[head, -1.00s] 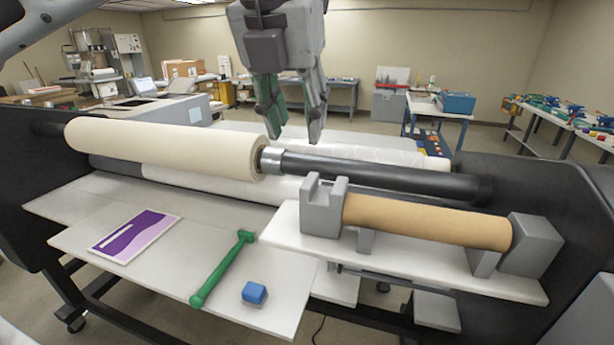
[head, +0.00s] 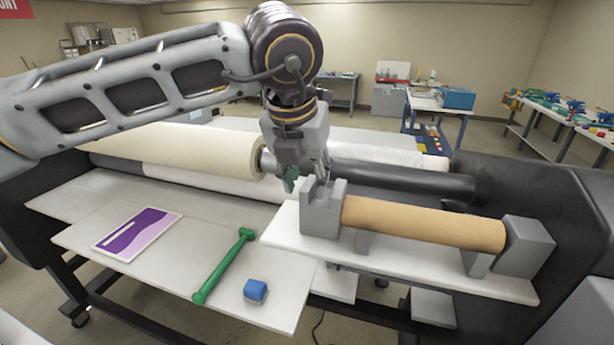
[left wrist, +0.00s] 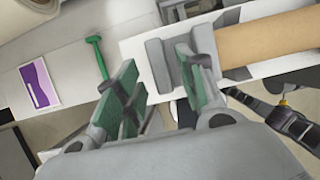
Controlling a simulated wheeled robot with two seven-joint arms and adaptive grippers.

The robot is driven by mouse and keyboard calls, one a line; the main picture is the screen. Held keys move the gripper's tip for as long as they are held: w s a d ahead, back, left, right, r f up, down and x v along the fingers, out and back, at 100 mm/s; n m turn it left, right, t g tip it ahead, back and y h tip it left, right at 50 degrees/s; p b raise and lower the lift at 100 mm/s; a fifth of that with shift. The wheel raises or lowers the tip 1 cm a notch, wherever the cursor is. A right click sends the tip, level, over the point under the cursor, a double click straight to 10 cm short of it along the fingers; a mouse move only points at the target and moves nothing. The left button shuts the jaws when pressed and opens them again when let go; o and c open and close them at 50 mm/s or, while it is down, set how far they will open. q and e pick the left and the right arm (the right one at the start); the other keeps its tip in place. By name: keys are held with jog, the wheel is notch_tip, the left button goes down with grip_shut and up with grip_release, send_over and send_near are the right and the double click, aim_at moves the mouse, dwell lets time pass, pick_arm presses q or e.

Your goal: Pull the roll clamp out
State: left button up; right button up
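The silver roll clamp (head: 267,163) sits on the dark shaft (head: 405,181) at the right end of the cream roll (head: 185,148). In the head view it is partly hidden behind my left gripper. My left gripper (head: 295,182) points down in front of the shaft, just right of the clamp and close to the grey cradle block. In the left wrist view the green-padded fingers of my left gripper (left wrist: 160,92) are apart with nothing seen between them. I cannot make out the clamp in that view.
A tan roll (head: 425,222) rests in grey cradle blocks (head: 322,212) on a white shelf (head: 400,262), close to my left gripper. A green-handled tool (head: 222,267), a blue block (head: 255,291) and a purple print (head: 138,233) lie on the front table (head: 190,250).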

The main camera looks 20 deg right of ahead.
pick_arm(q)
jog(key=shift+w+d+f, duration=0.1)
jog(key=shift+w+f, duration=0.05)
jog(key=shift+f, duration=0.4)
grip_shut()
